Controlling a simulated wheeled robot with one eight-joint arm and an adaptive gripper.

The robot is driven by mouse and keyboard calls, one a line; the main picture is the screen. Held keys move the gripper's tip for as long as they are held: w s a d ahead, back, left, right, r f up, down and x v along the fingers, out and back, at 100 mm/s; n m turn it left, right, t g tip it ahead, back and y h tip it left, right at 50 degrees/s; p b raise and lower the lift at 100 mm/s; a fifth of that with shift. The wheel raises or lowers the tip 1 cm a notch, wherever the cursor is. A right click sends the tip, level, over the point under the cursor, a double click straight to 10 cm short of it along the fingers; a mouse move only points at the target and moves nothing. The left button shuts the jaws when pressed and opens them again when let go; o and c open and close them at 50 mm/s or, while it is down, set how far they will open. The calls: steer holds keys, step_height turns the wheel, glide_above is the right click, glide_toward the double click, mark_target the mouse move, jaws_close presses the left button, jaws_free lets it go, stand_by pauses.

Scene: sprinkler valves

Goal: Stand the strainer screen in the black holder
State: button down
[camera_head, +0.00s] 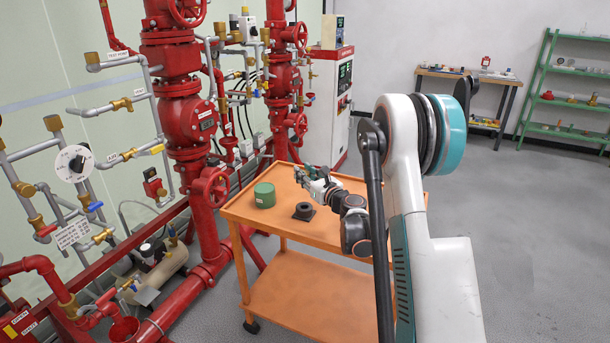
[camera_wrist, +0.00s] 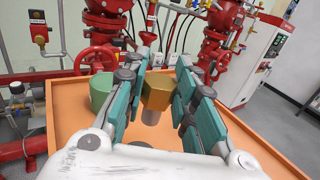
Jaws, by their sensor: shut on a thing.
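The strainer screen has a brass hex head (camera_wrist: 157,90) with a grey cylinder (camera_wrist: 151,117) hanging below it. My gripper (camera_wrist: 158,88) is shut on the brass head and holds the screen roughly upright above the orange cart top. In the head view my gripper (camera_head: 308,178) is over the cart, and the screen is too small to make out clearly there. The black holder (camera_head: 303,211) stands on the cart, nearer the front than my fingertips in that view. In the wrist view my gripper's body mostly hides the holder.
A green cylindrical container (camera_head: 264,195) stands on the orange cart (camera_head: 330,240), left of the holder; it also shows in the wrist view (camera_wrist: 101,90). Red pipes and valves (camera_head: 190,120) line the wall behind and left. The cart's front right top is clear.

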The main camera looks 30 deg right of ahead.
step_height(320, 180, down, 2)
steer(key=shift+b, duration=0.6)
steer(key=shift+f, duration=2.5)
steer(key=shift+f, duration=1.9)
steer(key=c, duration=1.2)
jaws_free()
